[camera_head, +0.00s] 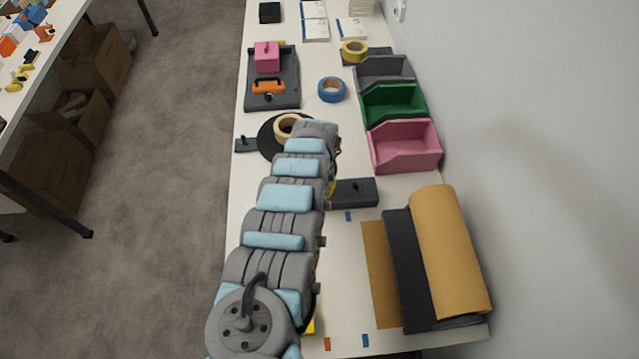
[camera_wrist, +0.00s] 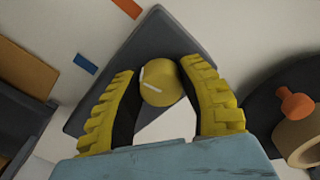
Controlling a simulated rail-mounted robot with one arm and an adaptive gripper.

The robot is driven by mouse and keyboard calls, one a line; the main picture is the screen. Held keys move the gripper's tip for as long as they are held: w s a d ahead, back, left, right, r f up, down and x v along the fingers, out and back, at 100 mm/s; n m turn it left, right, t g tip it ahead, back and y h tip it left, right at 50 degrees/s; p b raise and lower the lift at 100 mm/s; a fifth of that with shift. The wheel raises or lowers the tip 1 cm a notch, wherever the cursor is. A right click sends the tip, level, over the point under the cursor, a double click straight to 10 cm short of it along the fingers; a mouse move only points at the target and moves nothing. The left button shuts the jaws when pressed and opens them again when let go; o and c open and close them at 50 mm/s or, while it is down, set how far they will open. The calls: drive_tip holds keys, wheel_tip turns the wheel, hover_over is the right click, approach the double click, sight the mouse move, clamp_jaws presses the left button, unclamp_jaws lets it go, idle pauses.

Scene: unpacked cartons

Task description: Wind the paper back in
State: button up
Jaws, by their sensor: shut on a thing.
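The brown paper roll (camera_head: 450,250) lies at the right front of the table beside a dark bar (camera_head: 408,270). A flat strip of brown paper (camera_head: 380,275) sticks out on the bar's left side. In the wrist view a brown edge (camera_wrist: 25,75) shows at the left. My gripper (camera_wrist: 160,72) has its yellow fingers on both sides of a round yellow knob with a white mark (camera_wrist: 160,85), shut on it. The knob stands on a dark grey base (camera_wrist: 125,70). In the head view my arm hides most of the gripper.
A dark block (camera_head: 355,194) lies right of my arm. A beige tape ring (camera_head: 280,131) sits on a black disc behind the arm. Pink (camera_head: 405,148), green (camera_head: 393,108) and grey bins line the wall. Blue tape (camera_head: 332,89) lies farther back.

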drive_tip(key=n+p, duration=0.1)
drive_tip(key=n, duration=0.1)
drive_tip(key=n+p, duration=0.1)
drive_tip(key=shift+d+r+n, duration=0.15)
drive_tip(key=shift+n, duration=0.25)
drive_tip(key=n+p, duration=0.1)
drive_tip(key=n, duration=0.3)
drive_tip(key=shift+d+f+n+p, duration=0.1)
drive_tip(key=shift+f+n+p, duration=0.1)
drive_tip(key=shift+n+p, duration=0.2)
drive_tip(key=n, duration=0.4)
drive_tip(key=shift+n+b, duration=0.3)
drive_tip(key=shift+n, duration=1)
drive_tip(key=o, duration=1.2)
drive_tip(key=shift+r, duration=0.25)
